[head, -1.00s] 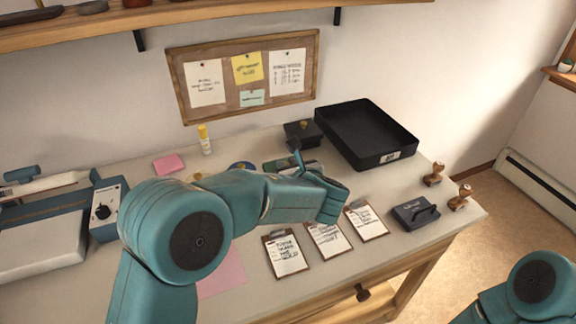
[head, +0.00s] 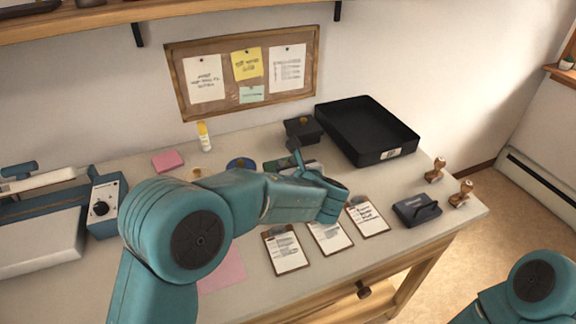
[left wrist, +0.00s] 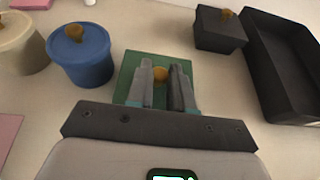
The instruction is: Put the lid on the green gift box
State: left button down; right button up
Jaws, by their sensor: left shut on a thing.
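A square green lid (left wrist: 129,72) with a round golden knob (left wrist: 160,75) shows in the left wrist view. My left gripper (left wrist: 163,72) is shut on the knob, one finger on each side. The green gift box itself cannot be told apart from the lid; anything under the lid is hidden. In the head view my left gripper (head: 297,156) is over the middle of the table, partly hidden by my arm, with a bit of green beside it. My right gripper is out of view; only part of my right arm shows at the lower right.
A blue round box (left wrist: 85,58) and a beige one (left wrist: 22,45) stand left of the green lid. A black knobbed box (left wrist: 219,30) and a black tray (head: 368,133) stand to the right. Several clipboards (head: 328,236) lie nearer the front edge.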

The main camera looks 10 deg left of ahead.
pick_arm(q)
jog(key=c, duration=0.9)
grip_release()
jog(key=shift+f, duration=0.1)
jog(key=p+v, duration=0.1)
jog(key=v, duration=1.5)
jog(key=shift+s, duration=0.15)
